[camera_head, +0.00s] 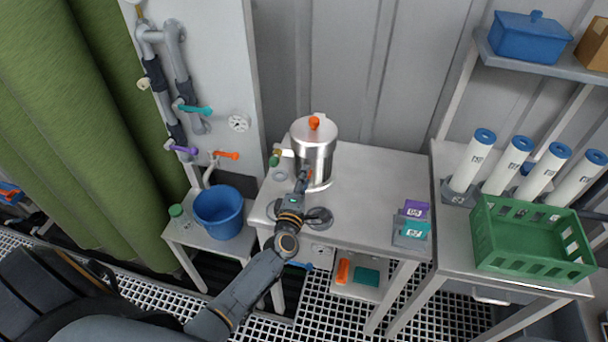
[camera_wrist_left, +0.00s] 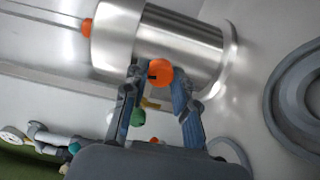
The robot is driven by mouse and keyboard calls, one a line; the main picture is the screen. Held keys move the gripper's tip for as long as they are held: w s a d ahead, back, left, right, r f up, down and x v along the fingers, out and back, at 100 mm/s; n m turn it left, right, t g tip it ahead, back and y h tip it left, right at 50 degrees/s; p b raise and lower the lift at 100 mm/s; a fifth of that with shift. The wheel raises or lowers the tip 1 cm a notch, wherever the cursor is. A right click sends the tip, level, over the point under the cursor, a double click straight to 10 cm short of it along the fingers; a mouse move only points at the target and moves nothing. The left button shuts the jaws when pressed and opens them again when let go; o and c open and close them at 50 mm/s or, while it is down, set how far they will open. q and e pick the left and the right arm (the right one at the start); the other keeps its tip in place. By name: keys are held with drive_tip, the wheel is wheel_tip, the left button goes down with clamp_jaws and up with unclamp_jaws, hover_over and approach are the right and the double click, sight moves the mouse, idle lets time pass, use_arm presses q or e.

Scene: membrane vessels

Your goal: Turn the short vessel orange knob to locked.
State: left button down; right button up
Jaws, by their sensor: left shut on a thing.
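The short steel vessel (camera_head: 317,158) stands on the grey table, with an orange-red knob (camera_head: 313,122) on its lid. In the left wrist view the vessel (camera_wrist_left: 190,40) lies across the top, its lid knob (camera_wrist_left: 87,28) at the left. A second orange knob (camera_wrist_left: 159,73), with a dark mark on its face, is low on the vessel's side. My left gripper (camera_head: 304,178) reaches the vessel's front; in the left wrist view its fingers (camera_wrist_left: 158,88) stand on either side of this knob, shut on it. My right gripper is not in view.
A green knob (camera_head: 274,161) sits left of the vessel. A blue bucket (camera_head: 219,208) stands on a lower stand at left. Purple (camera_head: 416,209) and teal boxes (camera_head: 411,231) sit at the table's right. A green crate (camera_head: 531,238) and several white tubes stand farther right.

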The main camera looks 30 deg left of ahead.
use_arm(q)
drive_tip(key=shift+m+p, duration=0.35)
drive_tip(key=shift+m, duration=0.65)
drive_tip(key=shift+f, duration=0.1)
drive_tip(key=c, duration=1.1)
unclamp_jaws()
drive_tip(key=shift+o, duration=0.2)
drive_tip(key=shift+s, duration=0.1)
drive_tip(key=v, duration=1.2)
drive_tip(key=shift+d, duration=0.1)
